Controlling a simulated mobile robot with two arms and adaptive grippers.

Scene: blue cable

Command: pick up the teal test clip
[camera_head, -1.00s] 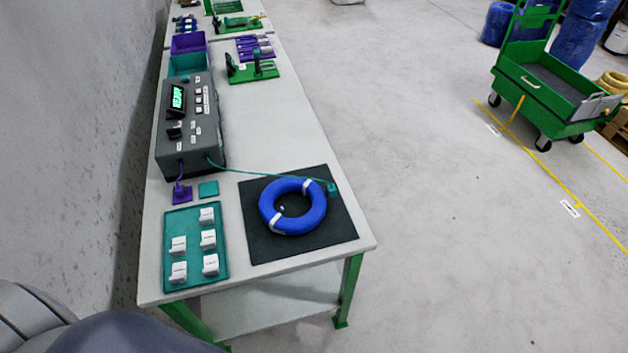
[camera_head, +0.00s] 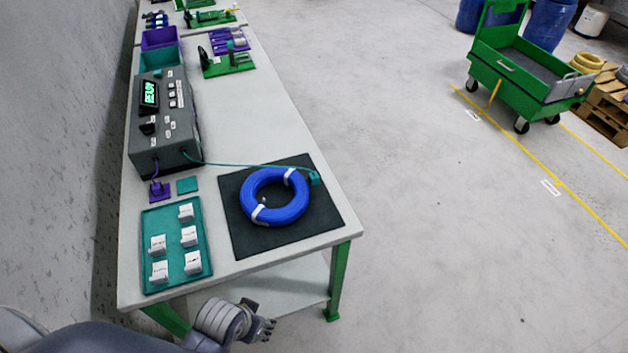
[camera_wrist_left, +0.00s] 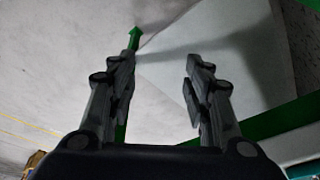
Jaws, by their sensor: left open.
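The teal test clip (camera_head: 315,178) is at the end of a teal cable, at the upper right edge of the black mat (camera_head: 240,240), beside the blue cable coil (camera_head: 303,201). My left gripper (camera_head: 268,329) is at the bottom of the head view, in front of the table's near edge and well short of the clip. In the left wrist view its two fingers (camera_wrist_left: 161,75) stand apart with nothing between them. The clip does not show there. My right gripper is not in view.
A grey tester (camera_head: 165,140) stands on the table with the teal cable leading from it. A teal tray (camera_head: 174,225) holds several white labelled pieces. A purple clip (camera_head: 158,191) and a teal square (camera_head: 187,185) lie nearby. A green table leg (camera_head: 339,280) is right of my gripper.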

